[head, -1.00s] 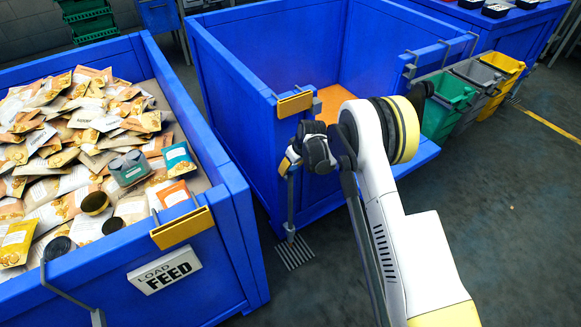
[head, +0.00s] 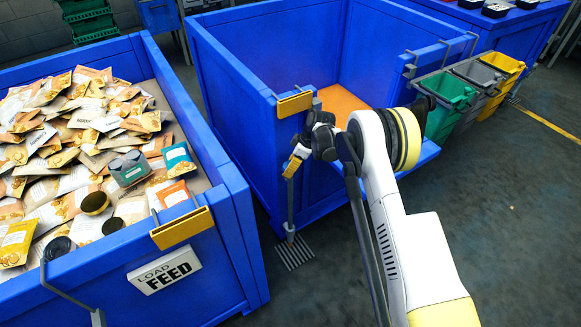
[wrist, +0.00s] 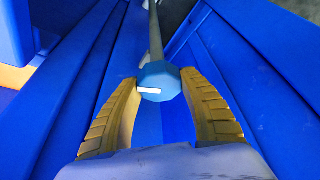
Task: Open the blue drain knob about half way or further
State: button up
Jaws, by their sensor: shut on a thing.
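The blue drain knob (wrist: 160,82) is a faceted light-blue knob with a white mark, on top of a grey pipe (wrist: 155,35) in the wrist view. My gripper (wrist: 160,95) has its yellow fingers closed around the knob, one on each side. In the head view my gripper (head: 292,166) is at the front of the middle blue bin, at the top of the upright drain pipe (head: 290,205). The knob is hidden behind my gripper there. The pipe ends low over a floor grate (head: 294,253).
The middle blue bin (head: 240,110) has a yellow-topped handle (head: 295,104) just above my gripper. The feed bin (head: 225,185) full of pouches stands at left. Green (head: 445,105), grey and yellow bins hang at right. The floor at front right is clear.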

dwell(0.4)
jog(key=o, duration=1.2)
jog(key=shift+a, duration=0.1)
